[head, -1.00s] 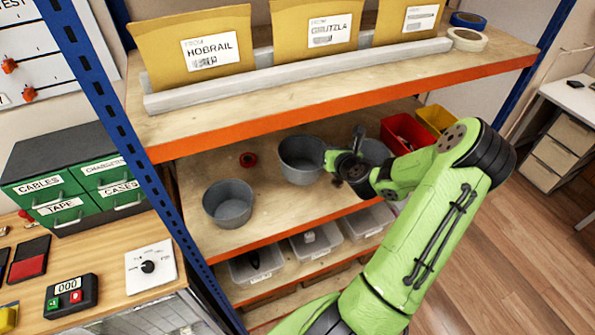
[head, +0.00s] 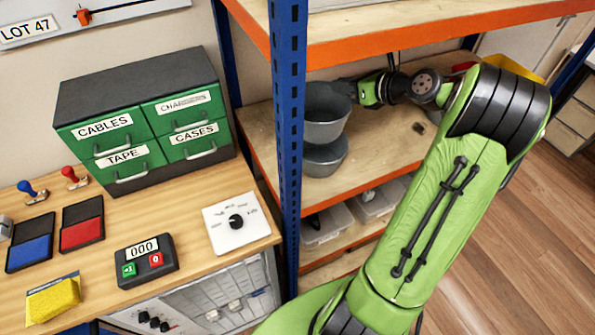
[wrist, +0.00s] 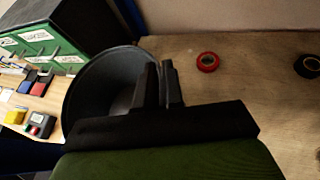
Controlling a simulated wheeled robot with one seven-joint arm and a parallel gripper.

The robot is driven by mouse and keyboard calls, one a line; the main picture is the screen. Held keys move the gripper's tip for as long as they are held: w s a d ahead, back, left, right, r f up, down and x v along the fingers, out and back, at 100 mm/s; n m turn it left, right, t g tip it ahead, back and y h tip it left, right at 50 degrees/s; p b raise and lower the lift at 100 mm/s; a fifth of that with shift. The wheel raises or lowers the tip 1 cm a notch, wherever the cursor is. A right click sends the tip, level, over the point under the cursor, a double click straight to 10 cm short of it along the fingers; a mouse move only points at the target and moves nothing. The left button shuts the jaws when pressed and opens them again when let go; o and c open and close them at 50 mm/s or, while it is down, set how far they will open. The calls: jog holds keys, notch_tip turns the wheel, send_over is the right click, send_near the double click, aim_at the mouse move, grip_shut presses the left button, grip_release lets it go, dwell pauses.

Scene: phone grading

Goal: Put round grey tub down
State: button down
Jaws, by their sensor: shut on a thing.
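A round grey tub (head: 325,130) is at the rim in my gripper (head: 350,88), on the middle shelf's left side behind the blue post. It appears upright. A second grey tub (head: 324,163) is directly below it in the head view; whether the two touch I cannot tell. In the wrist view the held tub (wrist: 85,95) is at the left, with its rim between my gripper's fingers (wrist: 165,75). The fingers are shut on its wall. The lower tub is hidden in the wrist view.
The blue upright post (head: 289,150) stands just left of the tubs. The orange-edged upper shelf (head: 400,30) is overhead. A red tape roll (wrist: 208,62) and a dark roll (wrist: 307,65) lie on the shelf boards. The green drawer cabinet (head: 145,120) stands on the workbench at left.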

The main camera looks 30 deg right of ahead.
aim_at(327, 112)
jog(key=shift+s+f, duration=0.15)
jog(key=shift+f, duration=0.3)
jog(key=f+b, duration=0.1)
jog(key=f, duration=0.2)
jog(key=f+b, duration=0.1)
jog(key=f, duration=0.2)
jog(key=f+b, duration=0.1)
jog(key=f, duration=0.2)
jog(key=shift+s+d, duration=0.1)
jog(key=shift+d, duration=0.3)
jog(key=shift+f, duration=0.25)
jog(key=c, duration=1.3)
grip_release()
jog(key=shift+c, duration=0.2)
jog(key=shift+o, duration=0.4)
